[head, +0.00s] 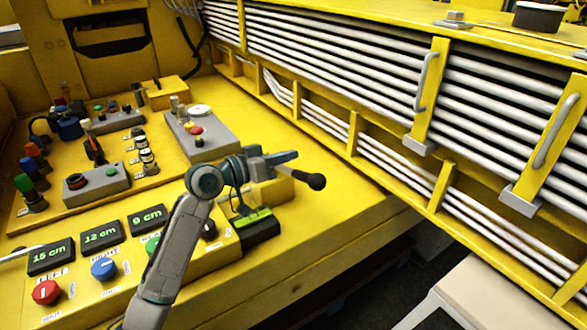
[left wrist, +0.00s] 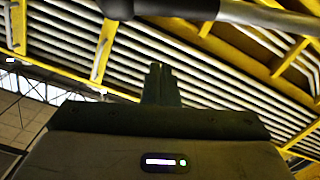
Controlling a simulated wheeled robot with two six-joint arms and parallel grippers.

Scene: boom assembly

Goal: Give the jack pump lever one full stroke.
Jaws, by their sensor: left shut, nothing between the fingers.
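The pump lever ends in a round black knob (head: 316,181), which points right over the yellow console near its right edge. My left gripper (head: 290,157) is shut and empty, just behind and above the knob in the head view. My own arm and wrist partly hide the lever's base. My right gripper is not in view.
The yellow console (head: 330,235) carries a red knob (head: 46,292), a blue knob (head: 104,268) and displays such as the "9 cm" one (head: 148,219). A grey box with a red button (head: 196,131) stands behind my wrist. A yellow frame with white bars (head: 330,70) rises behind.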

